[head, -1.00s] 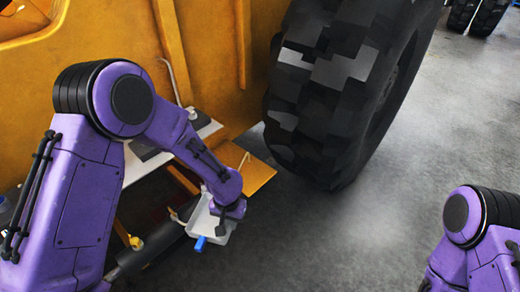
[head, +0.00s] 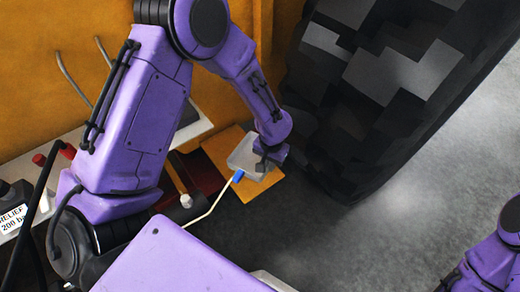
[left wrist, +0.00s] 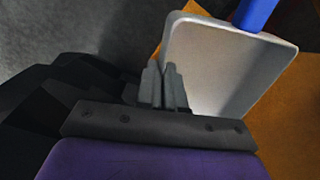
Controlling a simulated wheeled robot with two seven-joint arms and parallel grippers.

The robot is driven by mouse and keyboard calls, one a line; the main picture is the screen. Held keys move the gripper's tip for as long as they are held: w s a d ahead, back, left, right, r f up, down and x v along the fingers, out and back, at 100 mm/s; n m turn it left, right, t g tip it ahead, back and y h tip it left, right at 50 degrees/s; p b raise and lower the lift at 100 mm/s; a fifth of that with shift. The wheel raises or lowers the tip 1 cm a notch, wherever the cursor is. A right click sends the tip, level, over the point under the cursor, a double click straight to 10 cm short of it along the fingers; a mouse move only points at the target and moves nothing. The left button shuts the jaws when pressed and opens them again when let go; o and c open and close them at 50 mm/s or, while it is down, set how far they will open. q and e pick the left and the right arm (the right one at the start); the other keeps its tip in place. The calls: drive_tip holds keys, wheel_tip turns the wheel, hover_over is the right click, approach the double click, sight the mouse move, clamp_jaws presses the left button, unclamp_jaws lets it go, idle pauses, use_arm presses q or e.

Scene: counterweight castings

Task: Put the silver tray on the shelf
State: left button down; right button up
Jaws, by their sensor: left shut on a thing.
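The silver tray (head: 246,152) is a shallow, pale grey tray with raised edges and rounded corners. My left gripper (head: 267,160) is shut on its near right edge; in the left wrist view the closed fingers (left wrist: 165,88) meet the edge of the tray (left wrist: 225,60). The tray is over a flat yellow plate (head: 262,191) beside the machine; I cannot tell whether they touch. The yellow plate and a white ledge (head: 195,128) both look shelf-like. My right gripper is out of view; only part of that arm shows at the lower right.
A blue-ended pale rod (head: 213,207) reaches the tray's near edge; contact is unclear. A huge black tyre (head: 370,85) stands just right of the plate. Red-capped parts (head: 62,150) and a "RELIEF" label (head: 14,219) are at left. Grey floor (head: 430,190) is clear at right.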

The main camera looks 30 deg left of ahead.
use_arm(q)
drive_tip(key=shift+y, duration=0.3)
drive_tip(key=w+a+f+b, duration=0.2)
drive_tip(key=f+b, duration=0.2)
drive_tip(key=f, duration=0.3)
drive_tip(key=w+a+f+b, duration=0.1)
drive_tip(key=w+f+b, duration=0.1)
drive_tip(key=f+b, duration=0.3)
drive_tip(key=w+a+f+b, duration=0.2)
drive_tip(key=f+b, duration=0.2)
drive_tip(key=f, duration=0.7)
drive_tip(key=shift+a, duration=0.3)
drive_tip(key=shift+f, duration=0.15)
drive_tip(key=c, duration=1.7)
unclamp_jaws()
drive_tip(key=shift+f, duration=0.15)
drive_tip(key=o, duration=0.4)
drive_tip(key=shift+o, duration=0.2)
